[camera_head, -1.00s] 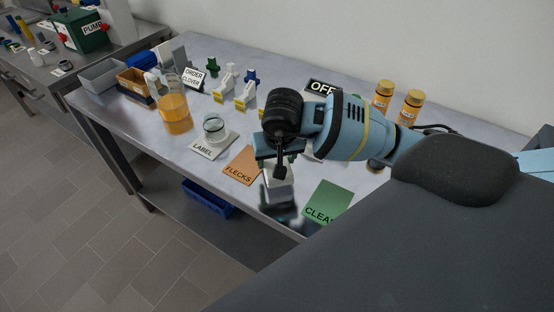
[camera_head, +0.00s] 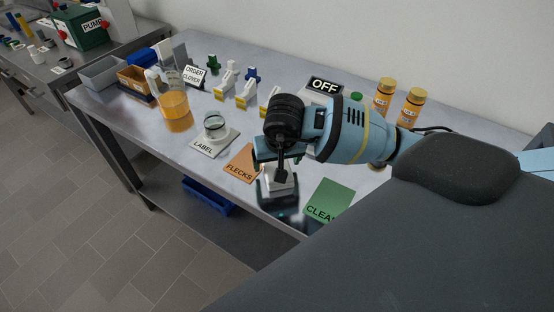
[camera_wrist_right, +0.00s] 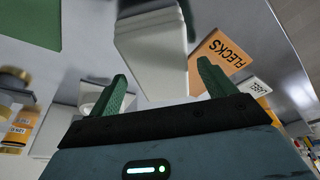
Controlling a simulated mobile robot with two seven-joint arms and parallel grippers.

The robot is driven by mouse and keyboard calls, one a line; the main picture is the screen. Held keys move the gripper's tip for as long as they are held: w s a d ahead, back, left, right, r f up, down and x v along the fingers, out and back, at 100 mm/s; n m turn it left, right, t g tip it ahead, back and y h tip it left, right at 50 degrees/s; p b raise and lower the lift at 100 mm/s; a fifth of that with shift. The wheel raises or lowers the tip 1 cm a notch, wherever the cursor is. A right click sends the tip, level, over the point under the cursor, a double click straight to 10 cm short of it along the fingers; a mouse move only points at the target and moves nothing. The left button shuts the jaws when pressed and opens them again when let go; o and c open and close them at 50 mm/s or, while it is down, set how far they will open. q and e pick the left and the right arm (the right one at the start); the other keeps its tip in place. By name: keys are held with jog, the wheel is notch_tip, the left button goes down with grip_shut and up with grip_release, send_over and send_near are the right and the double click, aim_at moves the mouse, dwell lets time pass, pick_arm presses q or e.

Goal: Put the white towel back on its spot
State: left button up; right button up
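A white block-like thing, which I take to be the folded white towel (camera_head: 283,181), is at the table's front edge between the orange FLECKS card (camera_head: 241,166) and the green card (camera_head: 327,201). My right gripper (camera_head: 279,188) is over it, pointing down, and hides part of it. In the right wrist view the towel (camera_wrist_right: 155,58) reaches in between the two green fingers (camera_wrist_right: 160,80), with gaps beside it. The fingers look apart, not closed on it. A dark, shiny area shows around the towel in the head view; I cannot tell what it is. My left gripper is out of view.
Left of the cards stand a glass dish on a LABEL plate (camera_head: 214,140) and a jug of orange liquid (camera_head: 174,104). Behind my arm are an OFF sign (camera_head: 324,86) and two orange-labelled bottles (camera_head: 414,106). A blue bin (camera_head: 208,198) sits below the table.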

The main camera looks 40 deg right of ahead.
jog(key=v, duration=1.2)
jog(key=shift+r+p, duration=0.4)
jog(key=shift+p, duration=0.05)
